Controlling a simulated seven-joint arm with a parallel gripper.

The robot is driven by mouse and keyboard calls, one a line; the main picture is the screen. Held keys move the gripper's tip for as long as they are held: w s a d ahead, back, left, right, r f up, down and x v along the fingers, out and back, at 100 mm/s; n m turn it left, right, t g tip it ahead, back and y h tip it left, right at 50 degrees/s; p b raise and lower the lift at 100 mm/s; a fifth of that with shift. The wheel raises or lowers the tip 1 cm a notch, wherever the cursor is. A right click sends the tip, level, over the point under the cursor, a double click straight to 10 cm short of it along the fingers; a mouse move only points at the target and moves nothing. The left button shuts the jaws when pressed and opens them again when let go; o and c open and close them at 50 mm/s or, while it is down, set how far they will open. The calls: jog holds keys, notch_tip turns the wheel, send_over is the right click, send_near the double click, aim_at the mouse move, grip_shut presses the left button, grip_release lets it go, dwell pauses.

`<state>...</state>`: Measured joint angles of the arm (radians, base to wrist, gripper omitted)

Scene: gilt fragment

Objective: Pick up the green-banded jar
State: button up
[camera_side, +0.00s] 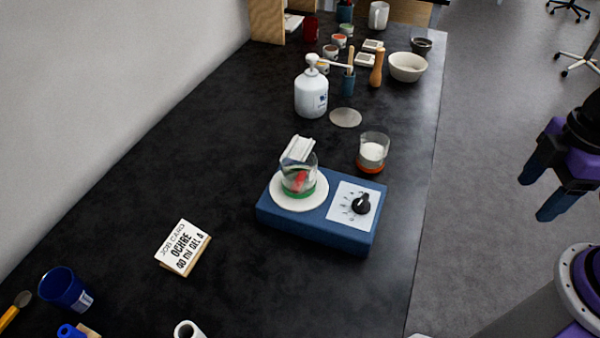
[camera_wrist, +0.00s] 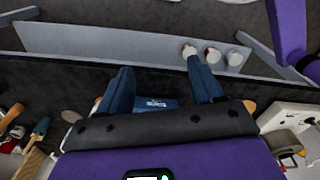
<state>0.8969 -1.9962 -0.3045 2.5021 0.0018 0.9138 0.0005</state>
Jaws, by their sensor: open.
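The green-banded jar (camera_side: 299,184) is a short clear glass with a green band low down and something red in it. It stands on the round white plate (camera_side: 284,203) of a blue hotplate (camera_side: 310,229) in the side view. A white, ridged piece (camera_side: 298,148) shows at its top; I cannot tell whether it rests on the rim or sticks out. My gripper (camera_side: 541,193) is open and empty at the right, off the bench edge and well apart from the jar. Its blue fingers also show in the wrist view (camera_wrist: 160,68); I cannot make out the jar there.
An orange-banded jar (camera_side: 373,153) with white contents stands behind the hotplate's right side. A white pump bottle (camera_side: 311,94) and a grey disc (camera_side: 345,118) are farther back. A job card (camera_side: 183,246) reading "OCHRE" sits front left. Bare black bench lies left of the hotplate.

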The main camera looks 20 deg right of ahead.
jog(key=o, duration=0.6)
